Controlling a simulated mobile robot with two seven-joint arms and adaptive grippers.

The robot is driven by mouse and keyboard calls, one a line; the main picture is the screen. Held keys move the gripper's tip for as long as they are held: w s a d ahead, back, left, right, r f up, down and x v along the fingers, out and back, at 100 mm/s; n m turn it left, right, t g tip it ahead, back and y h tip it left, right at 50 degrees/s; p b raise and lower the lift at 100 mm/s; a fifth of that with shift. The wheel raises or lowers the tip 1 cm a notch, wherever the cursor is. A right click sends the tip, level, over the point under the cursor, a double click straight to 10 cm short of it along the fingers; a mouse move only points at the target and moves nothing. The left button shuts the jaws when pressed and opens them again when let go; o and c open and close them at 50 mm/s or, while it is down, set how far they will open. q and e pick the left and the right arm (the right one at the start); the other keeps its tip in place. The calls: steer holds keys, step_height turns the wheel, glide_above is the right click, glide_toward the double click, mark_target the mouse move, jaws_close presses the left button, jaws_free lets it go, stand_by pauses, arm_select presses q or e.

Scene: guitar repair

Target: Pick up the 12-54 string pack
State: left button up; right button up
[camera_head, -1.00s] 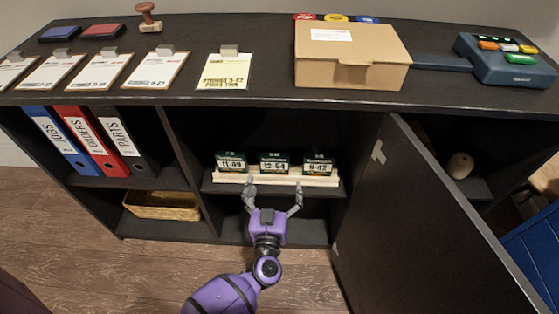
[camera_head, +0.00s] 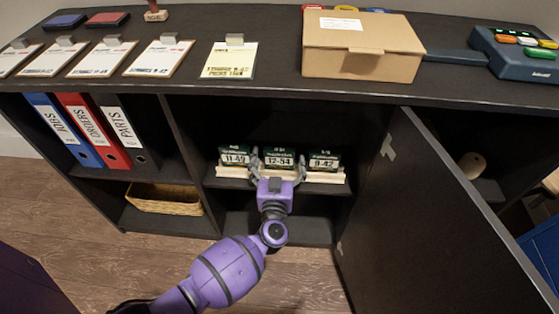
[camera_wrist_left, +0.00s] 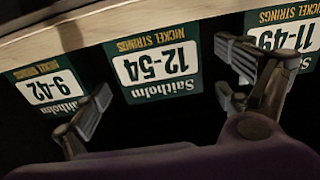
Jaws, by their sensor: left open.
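The 12-54 string pack (camera_head: 279,159) is dark green with a white label. It stands in the middle of a row in a light wooden rack on the cabinet's inner shelf. The 11-49 pack (camera_head: 234,157) stands to its left and the 9-42 pack (camera_head: 324,160) to its right. My left gripper (camera_head: 279,167) is open, with one finger on each side of the 12-54 pack. In the left wrist view the 12-54 pack (camera_wrist_left: 156,68) appears upside down between the spread fingers (camera_wrist_left: 165,98). My right gripper is not in view.
The wooden rack (camera_head: 228,172) runs along the shelf edge. An open cabinet door (camera_head: 430,220) stands to the right. Binders (camera_head: 75,130) fill the left compartment, above a wicker basket (camera_head: 164,199). A cardboard box (camera_head: 362,48) and clipboards (camera_head: 230,60) lie on top.

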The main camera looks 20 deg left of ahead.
arm_select(q)
steer(key=c, duration=1.2)
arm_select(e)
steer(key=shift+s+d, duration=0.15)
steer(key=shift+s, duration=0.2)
arm_select(q)
steer(key=shift+r, duration=0.1)
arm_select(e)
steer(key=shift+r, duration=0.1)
